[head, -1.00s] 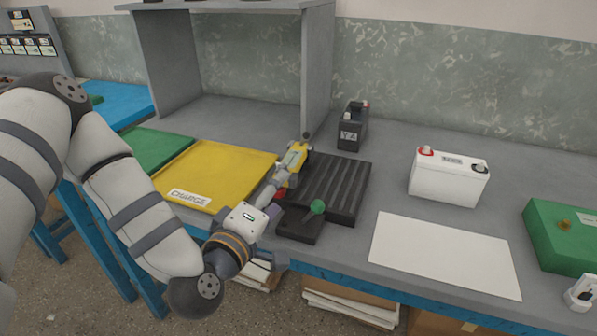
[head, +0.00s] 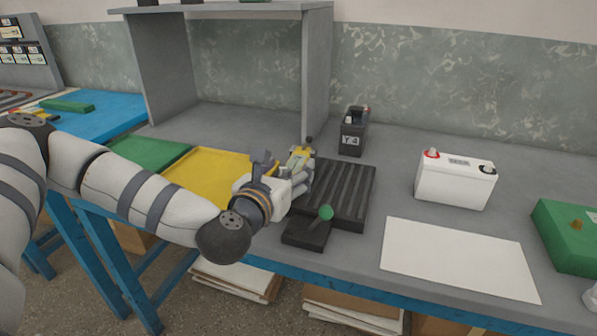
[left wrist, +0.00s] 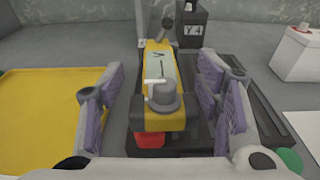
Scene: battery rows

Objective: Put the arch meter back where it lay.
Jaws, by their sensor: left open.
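The arch meter looks to be the yellow device (head: 301,157) with a grey face and a dark knob, beside the left edge of the black ribbed mat. In the left wrist view this meter (left wrist: 159,62) stands between my fingers, with a red part at its near lower end. My left gripper (head: 284,172) is open, one finger on each side of the meter; I see gaps in the wrist view (left wrist: 160,88). The gripper partly hides the meter in the head view. My right gripper is not in view.
The black ribbed mat (head: 345,190) and a black block with a green knob (head: 308,233) lie close right. A yellow CHARGE mat (head: 205,170) is left. A black Y4 battery (head: 353,132), white battery (head: 456,180), white sheet (head: 455,258) and green box (head: 570,235) stand around. A grey shelf wall (head: 318,75) rises behind.

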